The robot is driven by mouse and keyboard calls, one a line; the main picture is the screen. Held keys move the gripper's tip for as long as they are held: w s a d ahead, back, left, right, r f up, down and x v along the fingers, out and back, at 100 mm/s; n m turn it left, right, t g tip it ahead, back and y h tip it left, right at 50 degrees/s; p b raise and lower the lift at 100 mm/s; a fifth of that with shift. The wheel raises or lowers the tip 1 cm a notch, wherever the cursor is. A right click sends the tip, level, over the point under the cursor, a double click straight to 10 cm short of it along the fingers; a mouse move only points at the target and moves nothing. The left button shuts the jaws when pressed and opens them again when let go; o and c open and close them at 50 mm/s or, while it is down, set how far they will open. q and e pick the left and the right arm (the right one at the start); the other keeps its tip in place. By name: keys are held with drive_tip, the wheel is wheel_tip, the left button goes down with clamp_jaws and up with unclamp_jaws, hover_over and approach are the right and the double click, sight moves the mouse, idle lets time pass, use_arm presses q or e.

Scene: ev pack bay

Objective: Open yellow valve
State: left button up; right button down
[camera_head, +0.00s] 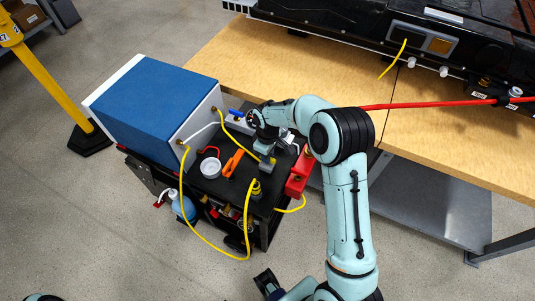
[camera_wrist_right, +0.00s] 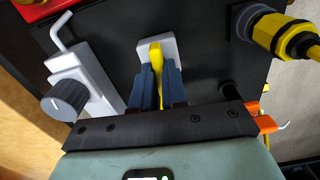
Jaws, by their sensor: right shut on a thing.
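The yellow valve handle (camera_wrist_right: 156,62) is a slim upright lever in front of a light grey plate (camera_wrist_right: 172,46) on a black panel, in the right wrist view. My right gripper (camera_wrist_right: 158,84) has its two blue-grey fingers on either side of the lever and is shut on it. In the head view my right gripper (camera_head: 266,164) reaches down over the black cart top, and the wrist and fingers hide most of the valve.
A blue box (camera_head: 155,98) stands on the cart's left side. Yellow cables (camera_head: 221,256) loop in front. A red block (camera_head: 299,174) sits at the right edge. In the wrist view, a dark knob (camera_wrist_right: 68,97) and yellow connector (camera_wrist_right: 280,35) flank the valve.

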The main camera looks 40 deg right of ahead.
drive_tip(key=shift+n, duration=0.5)
drive_tip(key=c, duration=1.2)
unclamp_jaws()
drive_tip(key=shift+o, duration=0.2)
drive_tip(key=shift+r, duration=0.1)
wheel_tip(320, 180, up, 13)
drive_tip(key=p, duration=0.1)
drive_tip(key=shift+r, duration=0.15)
